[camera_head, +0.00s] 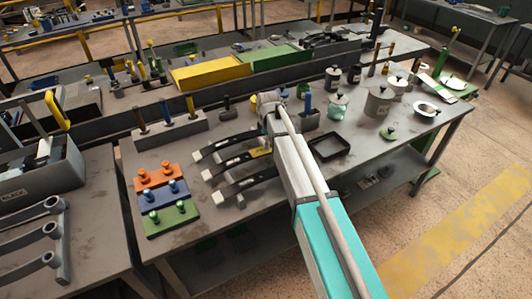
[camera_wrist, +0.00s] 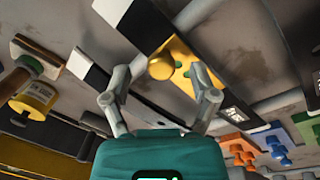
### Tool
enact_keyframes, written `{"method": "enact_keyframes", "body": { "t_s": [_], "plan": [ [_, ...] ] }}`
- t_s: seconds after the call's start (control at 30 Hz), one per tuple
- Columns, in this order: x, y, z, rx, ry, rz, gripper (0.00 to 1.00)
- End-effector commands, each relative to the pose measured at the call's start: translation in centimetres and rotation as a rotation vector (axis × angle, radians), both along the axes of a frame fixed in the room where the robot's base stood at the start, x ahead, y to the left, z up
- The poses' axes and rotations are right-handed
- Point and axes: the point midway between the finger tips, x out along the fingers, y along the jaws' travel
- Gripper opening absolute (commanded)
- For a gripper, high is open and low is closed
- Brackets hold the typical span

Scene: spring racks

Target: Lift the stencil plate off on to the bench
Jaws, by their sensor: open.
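A yellow plate (camera_wrist: 176,52) with a round yellow knob (camera_wrist: 160,67) and green spots lies beside or partly under a black strip, which I take to be the stencil plate. In the head view a small part of the yellow plate (camera_head: 261,152) shows among the black strips, left of my arm. My gripper (camera_wrist: 158,69) is open and empty. In the wrist view its two fingers appear on either side of the knob; whether they touch it or stay above it I cannot tell. My arm hides the fingertips in the head view.
Several curved black strips with white ends (camera_head: 228,147) lie around the plate. Orange (camera_head: 157,175), blue (camera_head: 164,194) and green (camera_head: 171,219) knobbed plates lie at the bench's left. A black tray (camera_head: 329,148) and canisters (camera_head: 378,101) stand to the right. Bare bench (camera_head: 225,207) shows front left.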

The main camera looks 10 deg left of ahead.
Motion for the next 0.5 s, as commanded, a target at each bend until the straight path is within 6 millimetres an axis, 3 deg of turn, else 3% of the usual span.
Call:
{"method": "enact_keyframes", "body": {
  "t_s": [0.2, 0.5],
  "plan": [
    [0.16, -0.07, -1.52, 0.0, 0.0, 0.0, 0.76],
    [0.19, -0.11, -1.59, 0.0, 0.0, -0.001, 0.76]
  ]
}}
